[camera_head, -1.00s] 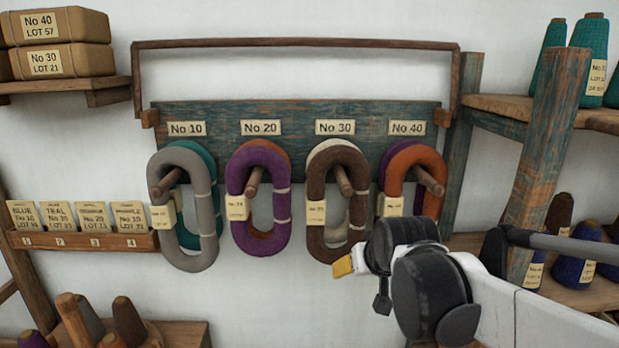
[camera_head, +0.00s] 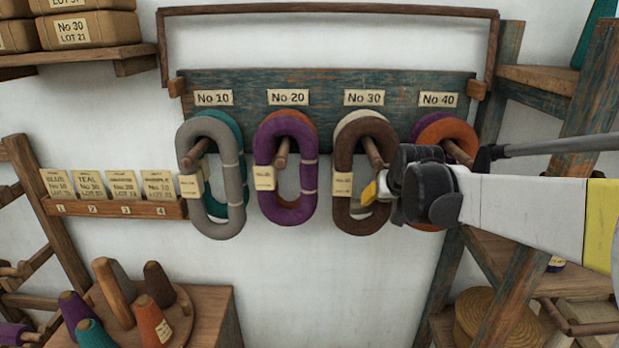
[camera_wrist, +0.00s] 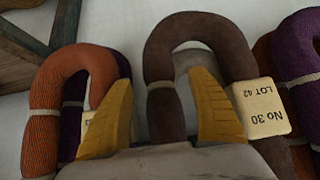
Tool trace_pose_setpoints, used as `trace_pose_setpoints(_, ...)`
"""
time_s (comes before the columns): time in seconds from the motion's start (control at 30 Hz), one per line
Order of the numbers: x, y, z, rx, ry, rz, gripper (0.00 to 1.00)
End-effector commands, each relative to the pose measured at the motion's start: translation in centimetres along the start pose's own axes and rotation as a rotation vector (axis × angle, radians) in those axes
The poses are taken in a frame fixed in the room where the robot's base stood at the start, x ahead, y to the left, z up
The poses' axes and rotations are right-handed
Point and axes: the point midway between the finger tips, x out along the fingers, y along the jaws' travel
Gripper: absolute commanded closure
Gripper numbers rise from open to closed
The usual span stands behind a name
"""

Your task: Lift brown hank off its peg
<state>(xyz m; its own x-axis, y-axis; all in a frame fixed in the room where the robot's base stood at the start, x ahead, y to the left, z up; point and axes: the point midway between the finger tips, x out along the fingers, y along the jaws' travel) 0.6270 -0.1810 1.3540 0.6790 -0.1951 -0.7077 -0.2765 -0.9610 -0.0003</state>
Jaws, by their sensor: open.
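The brown hank (camera_head: 343,200) hangs on the peg under the No 30 sign (camera_head: 364,98), in front of a cream hank (camera_head: 352,122). A tag is on its left strand. My gripper (camera_head: 377,190) is at the hank's lower right strand, its yellow fingertip showing there. In the wrist view the scene is upside down; the brown hank (camera_wrist: 185,25) lies ahead, with one strand between the open yellow fingers (camera_wrist: 161,78). One finger overlaps the hank's middle opening; depth between fingers and yarn is unclear. The fingers hold nothing.
An orange hank (camera_head: 440,127) on the No 40 peg is close on the right, partly hidden by my gripper. A purple hank (camera_head: 262,150) and a grey hank (camera_head: 184,145) hang left. A wooden post (camera_head: 590,100) stands right of the rack.

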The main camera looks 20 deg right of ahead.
Motion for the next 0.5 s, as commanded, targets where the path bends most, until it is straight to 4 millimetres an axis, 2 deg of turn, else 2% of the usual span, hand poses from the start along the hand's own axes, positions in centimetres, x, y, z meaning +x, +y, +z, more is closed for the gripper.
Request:
trace_pose_setpoints(0.13, 1.34, -0.01, -0.19, 0.0, 0.0, 0.0, 0.32)
trace_pose_setpoints(0.37, 1.42, 0.0, -0.18, 0.0, 0.0, 0.0, 0.32)
trace_pose_setpoints(0.5, 1.4, -0.01, -0.18, 0.0, 0.0, 0.0, 0.73)
